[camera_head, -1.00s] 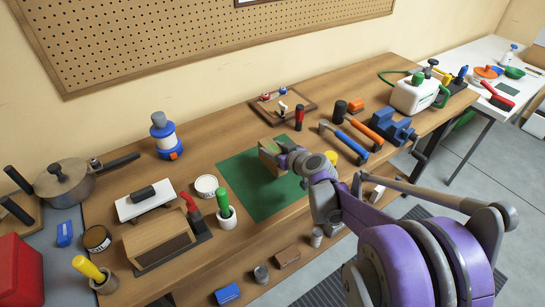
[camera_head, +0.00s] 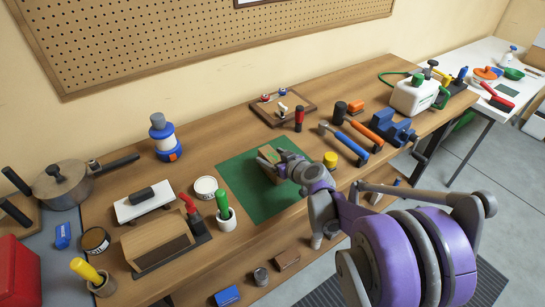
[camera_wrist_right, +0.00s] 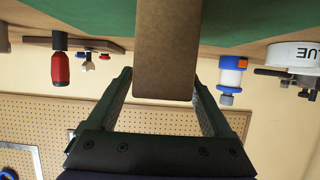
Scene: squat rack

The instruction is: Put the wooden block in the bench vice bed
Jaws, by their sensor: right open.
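The wooden block (camera_head: 265,165) stands on the green mat (camera_head: 239,184) in the middle of the bench. It is partly hidden behind my right gripper (camera_head: 273,158) in the head view. In the right wrist view, which is upside down, the block (camera_wrist_right: 167,50) lies between the two open fingers of the right gripper (camera_wrist_right: 163,80), with a gap visible on each side. The blue bench vice (camera_head: 392,127) is at the bench's right front edge, clear of the arm. What its bed holds is too small to tell. My left gripper is not in view.
A hammer (camera_head: 345,143) and an orange-handled mallet (camera_head: 362,127) lie between mat and vice. A yellow roll (camera_head: 330,159) sits close to my right wrist.

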